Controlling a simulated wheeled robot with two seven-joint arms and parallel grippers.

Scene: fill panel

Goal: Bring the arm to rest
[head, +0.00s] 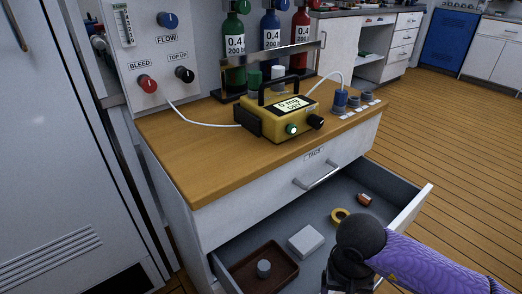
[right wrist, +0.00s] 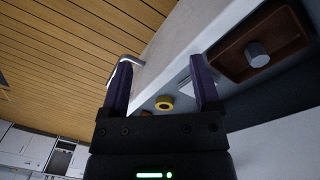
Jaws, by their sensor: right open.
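My right arm (head: 430,264), in a purple sleeve, comes in from the lower right of the head view. Its dark wrist hangs over the right part of the open drawer (head: 412,206), and the fingertips are not visible there. In the right wrist view my right gripper (right wrist: 161,75) is open, with its two dark fingers apart and nothing between them. A yellow ring (right wrist: 164,102) shows beyond and below the gap between the fingers. My left gripper is not in view.
The drawer holds a brown tray (head: 282,255) with a grey cylinder (head: 264,268), a white box (head: 306,241), the yellow ring (head: 340,216) and a small reddish-brown item (head: 364,199). A yellow meter (head: 275,121) stands on the wooden counter (head: 190,150) above. Open floor (head: 470,150) lies right.

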